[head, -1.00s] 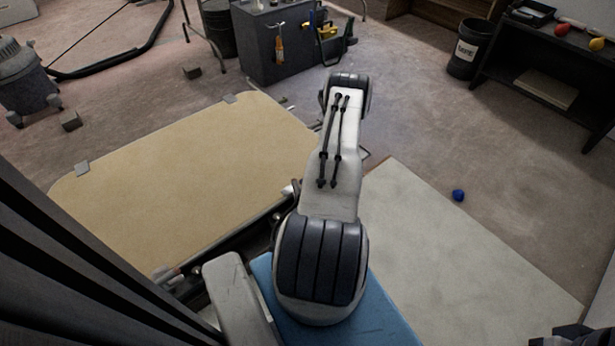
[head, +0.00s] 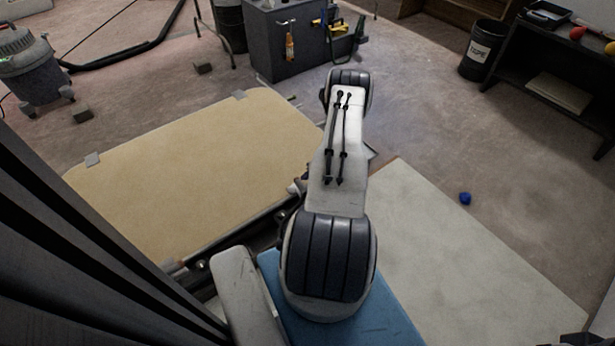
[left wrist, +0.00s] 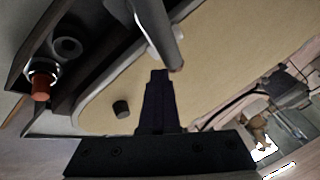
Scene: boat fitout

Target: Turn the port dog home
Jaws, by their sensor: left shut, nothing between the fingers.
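In the left wrist view, my left gripper (left wrist: 160,75) is shut and empty, its dark fingers pointing up the picture. A grey rounded lever (left wrist: 160,30) with a pale part beside it comes down from the top and ends close to the fingertips. It looks like the port dog; I cannot tell whether the fingers touch it. A tan panel (left wrist: 215,60) with a dark frame lies behind. In the head view, my left arm hides most of the gripper, beside the large tan panel (head: 200,165).
A red-orange knob (left wrist: 40,88) and a short black knob (left wrist: 121,108) show in the left wrist view. In the head view, a pale board (head: 455,245) lies right of my arm, with a blue object (head: 465,198) beyond it. A grey cabinet (head: 285,45) stands at the back.

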